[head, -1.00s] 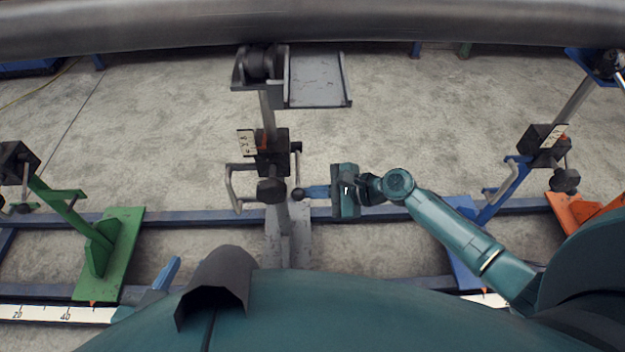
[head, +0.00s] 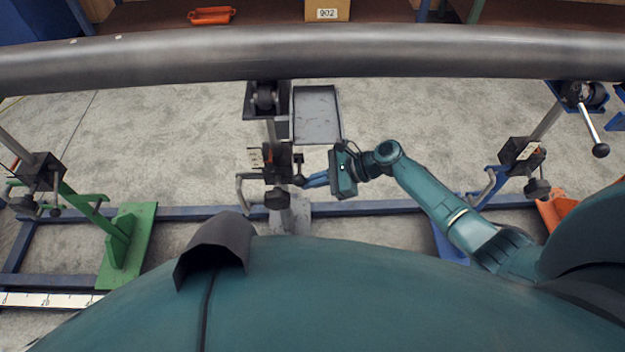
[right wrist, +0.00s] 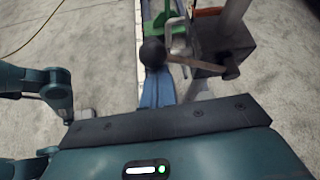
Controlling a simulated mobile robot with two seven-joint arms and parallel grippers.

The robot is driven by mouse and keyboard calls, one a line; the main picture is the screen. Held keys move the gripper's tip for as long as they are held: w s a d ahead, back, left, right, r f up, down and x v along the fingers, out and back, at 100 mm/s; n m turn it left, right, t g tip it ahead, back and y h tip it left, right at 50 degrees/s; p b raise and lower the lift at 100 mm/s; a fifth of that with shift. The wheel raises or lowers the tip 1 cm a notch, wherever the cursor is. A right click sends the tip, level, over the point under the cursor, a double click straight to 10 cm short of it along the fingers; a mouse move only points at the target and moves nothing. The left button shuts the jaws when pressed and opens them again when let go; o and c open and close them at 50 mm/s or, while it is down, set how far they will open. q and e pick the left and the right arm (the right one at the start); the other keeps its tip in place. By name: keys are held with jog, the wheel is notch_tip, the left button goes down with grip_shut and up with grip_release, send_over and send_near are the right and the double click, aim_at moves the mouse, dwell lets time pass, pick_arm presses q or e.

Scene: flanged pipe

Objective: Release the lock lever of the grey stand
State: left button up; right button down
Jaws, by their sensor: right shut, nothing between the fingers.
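The grey stand (head: 270,130) stands upright in the middle of the head view, with a roller head and a dark clamp block (head: 277,160). Its lock lever ends in a black ball (head: 299,181) to the right of the block. In the right wrist view the ball (right wrist: 152,52) is large, and the lever arm (right wrist: 195,64) runs right from it to the block. My right gripper (head: 308,181) is shut and empty, its blue fingertips right at the ball. I cannot tell if they touch it. The blue fingers (right wrist: 157,88) also show in the wrist view. My left gripper is out of view.
The long grey pipe (head: 400,55) crosses above the stands. A green stand (head: 115,235) is at left and a blue one (head: 490,190) at right. A grey tray (head: 317,115) sits beside the roller head. A blue floor rail (head: 190,213) runs across.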

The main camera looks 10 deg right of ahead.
jog(key=shift+r, duration=0.15)
dwell(0.4)
jog(key=p+v, duration=0.1)
jog(key=v, duration=1.2)
jog(key=shift+w, duration=0.1)
